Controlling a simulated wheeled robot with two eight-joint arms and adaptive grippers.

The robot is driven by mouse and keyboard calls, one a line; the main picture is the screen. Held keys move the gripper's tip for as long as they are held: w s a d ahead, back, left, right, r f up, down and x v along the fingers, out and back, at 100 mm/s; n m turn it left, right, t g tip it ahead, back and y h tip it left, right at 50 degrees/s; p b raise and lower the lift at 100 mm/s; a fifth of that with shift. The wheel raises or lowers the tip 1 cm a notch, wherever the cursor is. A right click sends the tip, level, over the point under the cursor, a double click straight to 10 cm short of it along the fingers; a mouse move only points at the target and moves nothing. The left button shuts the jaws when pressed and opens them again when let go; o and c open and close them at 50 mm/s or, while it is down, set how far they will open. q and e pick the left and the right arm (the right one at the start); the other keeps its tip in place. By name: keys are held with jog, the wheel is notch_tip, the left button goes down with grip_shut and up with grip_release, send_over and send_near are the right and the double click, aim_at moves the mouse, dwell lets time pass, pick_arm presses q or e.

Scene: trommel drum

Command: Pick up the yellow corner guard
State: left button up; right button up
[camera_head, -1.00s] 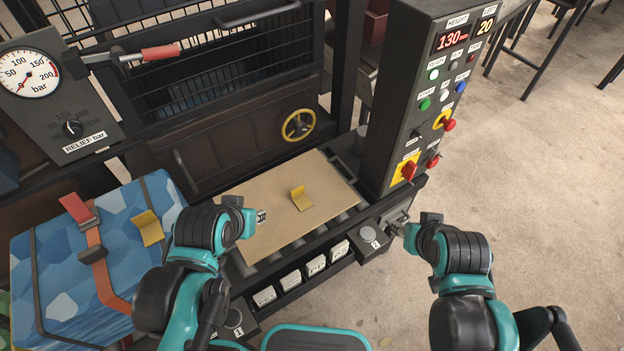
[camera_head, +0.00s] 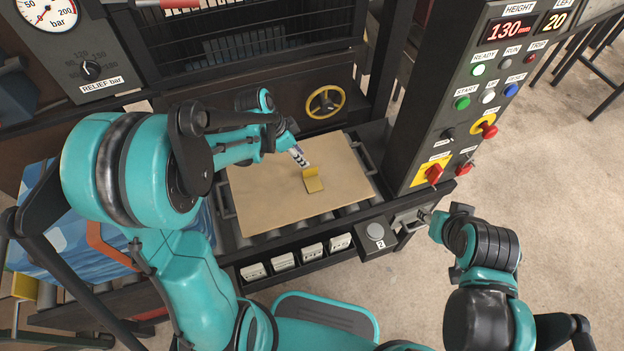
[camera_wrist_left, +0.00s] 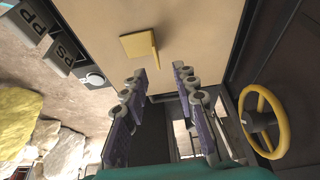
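The yellow corner guard (camera_head: 314,184), an L-shaped piece, lies on the tan board (camera_head: 262,205) with one flap standing up. It also shows in the left wrist view (camera_wrist_left: 137,46), beyond the fingertips. My left gripper (camera_head: 300,156) is above the board, just behind the guard in the head view. In the left wrist view its fingers (camera_wrist_left: 160,78) are spread apart with nothing between them. Whether they touch the guard is not clear. My right gripper (camera_head: 424,215) is beside the press front, right of button 2; its fingers are too small to read.
A control panel (camera_head: 476,130) with red knobs rises right of the board. A yellow handwheel (camera_head: 325,102) is behind it, also in the left wrist view (camera_wrist_left: 262,122). The blue wrapped bale (camera_head: 60,250) is partly hidden by my left arm. Open floor lies right.

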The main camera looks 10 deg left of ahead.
aim_at(310, 169)
pick_arm(q)
jog(key=b+x, duration=0.1)
jog(key=x, duration=0.1)
jog(key=shift+w+f, duration=0.15)
jog(key=shift+f, duration=0.25)
jog(key=b+x, duration=0.2)
jog(key=x, duration=0.3)
jog(key=shift+s+d+f+b, duration=0.1)
jog(key=shift+s+d+b, duration=0.2)
jog(key=shift+b, duration=0.1)
jog(key=shift+w+f, duration=0.1)
jog(key=shift+f, duration=0.15)
jog(key=shift+r, duration=0.1)
grip_shut()
